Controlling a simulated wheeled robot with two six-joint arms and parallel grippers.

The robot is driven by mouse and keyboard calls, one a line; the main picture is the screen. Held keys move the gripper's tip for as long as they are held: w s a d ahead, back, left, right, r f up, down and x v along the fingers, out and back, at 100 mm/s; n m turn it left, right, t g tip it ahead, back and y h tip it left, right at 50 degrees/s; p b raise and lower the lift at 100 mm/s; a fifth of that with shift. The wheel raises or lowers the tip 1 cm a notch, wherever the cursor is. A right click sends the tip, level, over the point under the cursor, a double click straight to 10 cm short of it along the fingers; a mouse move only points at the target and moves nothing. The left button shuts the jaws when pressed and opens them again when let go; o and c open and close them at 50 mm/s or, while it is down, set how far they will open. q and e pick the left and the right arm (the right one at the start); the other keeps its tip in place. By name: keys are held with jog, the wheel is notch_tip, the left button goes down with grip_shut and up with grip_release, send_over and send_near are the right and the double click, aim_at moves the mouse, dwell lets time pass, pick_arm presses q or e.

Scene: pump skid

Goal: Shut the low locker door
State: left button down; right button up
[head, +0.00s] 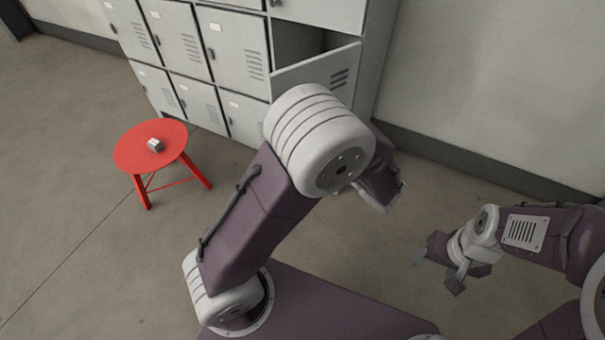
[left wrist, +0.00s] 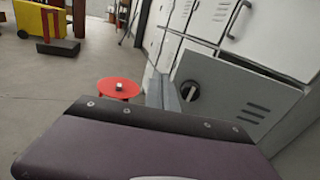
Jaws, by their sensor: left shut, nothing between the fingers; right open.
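The low locker door (head: 312,72) is grey with vent slots and stands open, with the dark inside of its locker (head: 295,40) showing above it. In the left wrist view the door (left wrist: 225,95) is at the right, with a round dark knob (left wrist: 189,91) near its left edge. My left gripper's fingers (left wrist: 172,98) look shut and empty, in front of the locker bank close to the door's left side; contact cannot be told. My left arm hides part of the door in the head view. My right gripper (head: 438,272) is open and empty, low at the right, away from the door.
Closed locker doors (head: 233,45) fill the bank left of the open one. A red stool (head: 135,155) with a small pale block (head: 155,145) stands on the floor at left. A yellow cart (left wrist: 38,20) is farther back. The floor between stool and my base is clear.

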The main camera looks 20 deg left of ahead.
pick_arm(q)
jog(key=d+f+m+t+h+b, duration=0.1)
jog(key=d+f+b, duration=0.2)
jog(key=f, duration=0.2)
jog(key=d+f+m+t+b, duration=0.1)
jog(key=d+f+t+b, duration=0.15)
jog(key=f, duration=0.35)
jog(key=f+b+x, duration=0.1)
jog(key=b+x, duration=0.5)
jog(key=x, duration=0.7)
jog(key=shift+w+a+r+m+g+h, duration=0.25)
jog(key=shift+a+r+m+g+h, duration=0.1)
jog(key=shift+r, duration=0.1)
pick_arm(e)
notch_tip(320, 180, down, 15)
